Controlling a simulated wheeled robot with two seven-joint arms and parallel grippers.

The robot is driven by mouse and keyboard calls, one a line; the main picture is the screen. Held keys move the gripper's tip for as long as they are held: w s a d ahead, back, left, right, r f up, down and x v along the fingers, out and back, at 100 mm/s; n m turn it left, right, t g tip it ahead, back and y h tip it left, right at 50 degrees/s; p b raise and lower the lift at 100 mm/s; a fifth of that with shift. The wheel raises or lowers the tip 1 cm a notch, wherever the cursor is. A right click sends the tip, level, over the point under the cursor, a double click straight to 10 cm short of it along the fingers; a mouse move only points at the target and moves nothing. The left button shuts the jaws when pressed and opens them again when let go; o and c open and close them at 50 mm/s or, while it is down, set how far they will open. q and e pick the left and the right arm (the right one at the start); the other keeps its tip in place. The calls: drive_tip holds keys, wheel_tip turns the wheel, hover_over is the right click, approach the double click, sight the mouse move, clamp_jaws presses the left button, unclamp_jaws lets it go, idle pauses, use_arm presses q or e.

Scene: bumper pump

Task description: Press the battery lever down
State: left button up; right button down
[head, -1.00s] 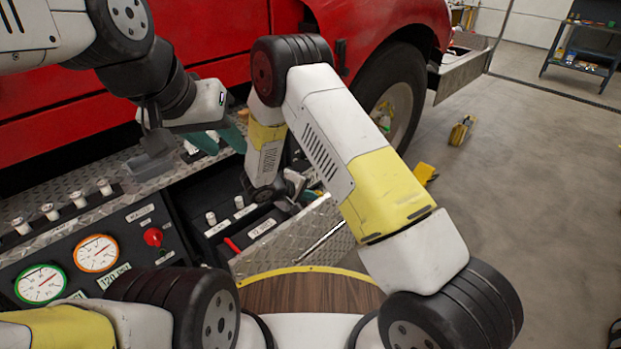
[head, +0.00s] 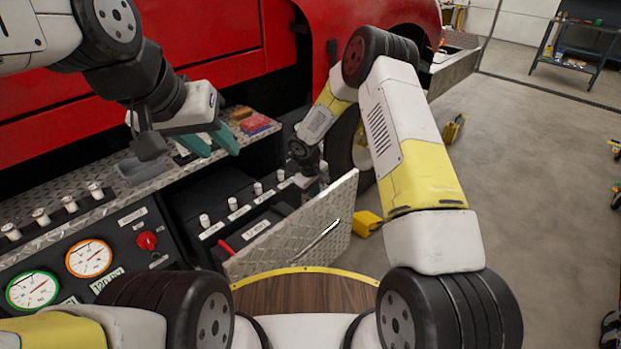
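A red lever (head: 227,248) sticks up at the near end of the dark compartment, beside a white label too small to read surely. I cannot tell if it is the battery lever. A round red knob (head: 147,240) sits on the gauge panel to its left. My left gripper (head: 210,143) has its teal fingers spread, with nothing seen between them, above the diamond-plate ledge and well beyond the red lever. My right gripper (head: 310,178) is at the compartment's far right end, behind the open metal flap; its fingers are mostly hidden. Neither gripper touches the red lever.
The diamond-plate flap (head: 300,235) stands open on the compartment's right side, with a bar handle. White-capped switches (head: 205,221) line the compartment. Gauges (head: 88,258) are at left. The red truck (head: 150,55) stands behind. A yellow chock (head: 367,223) lies on the floor, clear at right.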

drive_tip(key=shift+w+d+f+g+y, duration=0.3)
drive_tip(key=shift+f+g+y, duration=0.1)
drive_tip(key=shift+f+y, duration=0.1)
drive_tip(key=shift+w+d+f, duration=0.1)
drive_tip(key=shift+f, duration=0.35)
drive_tip(key=shift+d+f, duration=0.1)
drive_tip(key=shift+f, duration=0.1)
wheel_tip(320, 180, up, 14)
drive_tip(key=shift+r, duration=0.2)
drive_tip(key=shift+w, duration=0.1)
